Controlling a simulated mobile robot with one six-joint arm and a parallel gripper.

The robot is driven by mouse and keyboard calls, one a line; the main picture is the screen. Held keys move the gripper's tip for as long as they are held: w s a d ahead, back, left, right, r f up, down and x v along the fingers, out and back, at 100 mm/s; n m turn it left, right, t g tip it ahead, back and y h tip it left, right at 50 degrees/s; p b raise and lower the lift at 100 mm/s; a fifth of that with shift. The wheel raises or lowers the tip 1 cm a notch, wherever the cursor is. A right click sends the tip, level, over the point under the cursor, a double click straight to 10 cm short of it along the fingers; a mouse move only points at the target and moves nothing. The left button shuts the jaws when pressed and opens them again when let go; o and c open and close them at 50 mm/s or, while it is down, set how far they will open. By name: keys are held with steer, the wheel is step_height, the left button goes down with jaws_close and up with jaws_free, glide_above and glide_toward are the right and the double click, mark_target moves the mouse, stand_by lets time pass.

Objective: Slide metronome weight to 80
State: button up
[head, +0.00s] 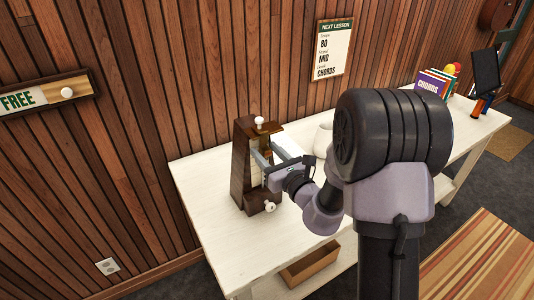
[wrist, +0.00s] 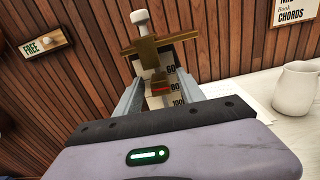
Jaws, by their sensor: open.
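The metronome (head: 241,173) is a dark wooden case standing upright on the white bench, with a white knob on top and another low at its front. In the wrist view, its pale scale (wrist: 171,70) shows 60, 80 and 100 from top to bottom. A small brown block, apparently the weight (wrist: 159,78), sits in front of the scale, and a red mark shows beside the 80. My gripper (head: 264,164) is open at the metronome's front. In the wrist view its two fingers (wrist: 159,90) stand either side of the scale and block. Contact cannot be told.
A sign (head: 333,50) on the wall reads 80, MID, CHORDS. A white mug (wrist: 295,90) stands on the bench (head: 214,230) right of the metronome. Books (head: 432,83) stand at the far end. The bench left of the metronome is clear.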

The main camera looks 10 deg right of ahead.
steer(key=shift+c, duration=0.3)
jaws_close()
steer(key=shift+f, duration=0.1)
stand_by(1.0)
